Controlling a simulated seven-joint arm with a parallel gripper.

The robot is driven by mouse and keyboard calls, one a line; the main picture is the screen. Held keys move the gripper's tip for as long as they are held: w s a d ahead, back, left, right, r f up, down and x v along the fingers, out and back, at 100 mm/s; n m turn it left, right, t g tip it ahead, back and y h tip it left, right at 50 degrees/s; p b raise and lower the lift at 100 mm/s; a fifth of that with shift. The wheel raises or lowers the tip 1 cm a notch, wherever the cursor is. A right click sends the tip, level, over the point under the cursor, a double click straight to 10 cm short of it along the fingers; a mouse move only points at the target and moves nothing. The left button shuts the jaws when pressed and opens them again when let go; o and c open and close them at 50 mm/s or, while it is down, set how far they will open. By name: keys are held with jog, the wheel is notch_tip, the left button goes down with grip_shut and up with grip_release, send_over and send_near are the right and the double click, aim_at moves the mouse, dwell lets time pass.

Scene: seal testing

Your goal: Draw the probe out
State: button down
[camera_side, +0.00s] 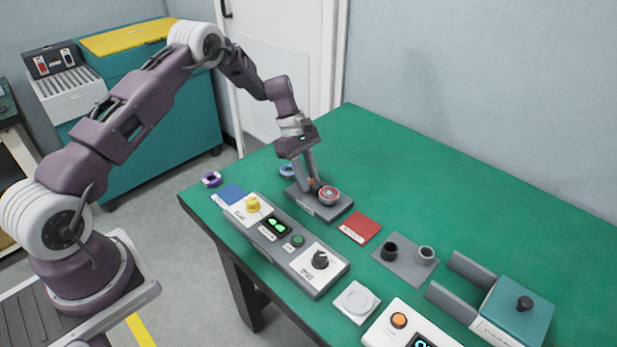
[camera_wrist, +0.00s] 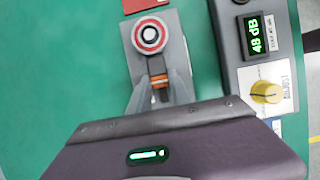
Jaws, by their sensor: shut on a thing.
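The probe (camera_wrist: 158,78), a small dark piece with an orange band, sits between the fingers of my gripper (camera_wrist: 158,88) in the wrist view. My gripper (camera_side: 311,183) is shut on it, low over a grey block (camera_side: 331,214) in the side view. The block also shows in the wrist view (camera_wrist: 132,60). A round red, white and dark ringed part (camera_wrist: 150,35) stands on the block right beside the probe's far end; it also shows in the side view (camera_side: 328,194). I cannot tell how deep the probe sits in it.
A control panel (camera_side: 307,269) with a yellow knob (camera_side: 253,205) stands beside the block; its display (camera_wrist: 257,34) reads 48 dB. A red card (camera_side: 360,229), a grey mat (camera_side: 394,269) with two cylinders and a teal box (camera_side: 518,308) lie to the right. The back of the green table is clear.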

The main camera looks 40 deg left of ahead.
dwell(0.4)
jog(key=shift+a, duration=1.4)
jog(key=c, duration=1.2)
grip_release()
jog(key=shift+r, duration=0.1)
jog(key=v, duration=0.7)
